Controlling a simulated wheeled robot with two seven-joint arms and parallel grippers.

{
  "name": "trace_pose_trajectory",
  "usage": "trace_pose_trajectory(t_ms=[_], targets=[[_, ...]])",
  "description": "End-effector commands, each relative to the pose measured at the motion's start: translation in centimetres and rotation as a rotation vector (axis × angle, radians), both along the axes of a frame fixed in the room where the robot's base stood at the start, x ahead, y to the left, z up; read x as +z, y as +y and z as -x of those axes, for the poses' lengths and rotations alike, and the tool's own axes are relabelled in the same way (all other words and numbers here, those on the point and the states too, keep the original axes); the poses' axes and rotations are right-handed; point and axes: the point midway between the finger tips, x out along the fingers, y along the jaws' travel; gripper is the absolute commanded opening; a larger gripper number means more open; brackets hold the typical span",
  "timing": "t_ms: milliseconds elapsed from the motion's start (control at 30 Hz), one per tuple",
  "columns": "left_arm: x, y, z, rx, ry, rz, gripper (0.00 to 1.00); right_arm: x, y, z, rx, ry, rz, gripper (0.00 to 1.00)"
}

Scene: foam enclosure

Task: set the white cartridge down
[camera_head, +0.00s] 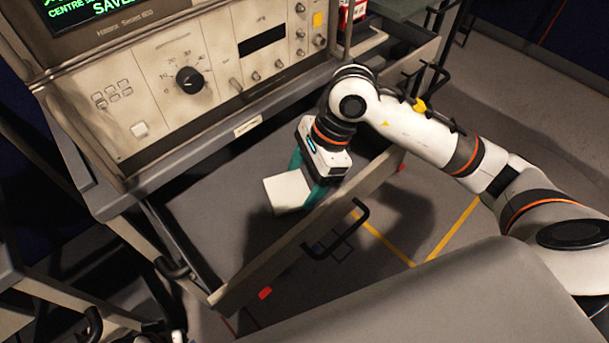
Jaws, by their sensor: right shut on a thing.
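The white cartridge (287,192) is a pale, flat block inside the open grey drawer (222,222). My right gripper (303,188) reaches down into the drawer with its teal fingers shut on the cartridge. The cartridge is low, close to the drawer floor; I cannot tell whether it touches it. The gripper hides part of the drawer's right end. My left gripper does not show.
The drawer's front wall with black handles (337,231) stands between the drawer floor and the yellow-lined ground. The instrument console (185,75) with a dial overhangs the drawer's back. The drawer floor left of the cartridge is bare.

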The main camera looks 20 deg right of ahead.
Motion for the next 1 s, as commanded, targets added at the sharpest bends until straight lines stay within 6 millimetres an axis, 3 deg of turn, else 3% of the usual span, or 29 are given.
trace_pose_trajectory(t_ms=[167,200,333,700,767,1000], targets=[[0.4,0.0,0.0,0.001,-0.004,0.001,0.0,-0.2,0.0,0.0,0.0,0.0,0.0,0.49],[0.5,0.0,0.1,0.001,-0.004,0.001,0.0,-0.2,0.0,0.0,0.0,0.0,0.0,0.74],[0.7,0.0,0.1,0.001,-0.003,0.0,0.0,-0.1,0.0,0.0,0.0,0.0,0.0,0.94],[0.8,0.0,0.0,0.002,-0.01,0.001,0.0,0.1,0.0,0.0,0.0,0.0,0.0,0.94],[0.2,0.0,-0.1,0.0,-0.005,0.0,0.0,0.2,0.0,0.0,-0.001,0.0,0.0,0.94],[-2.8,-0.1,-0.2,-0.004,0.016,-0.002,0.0,5.0,-2.0,0.0,-0.003,-0.007,0.003,0.94]])
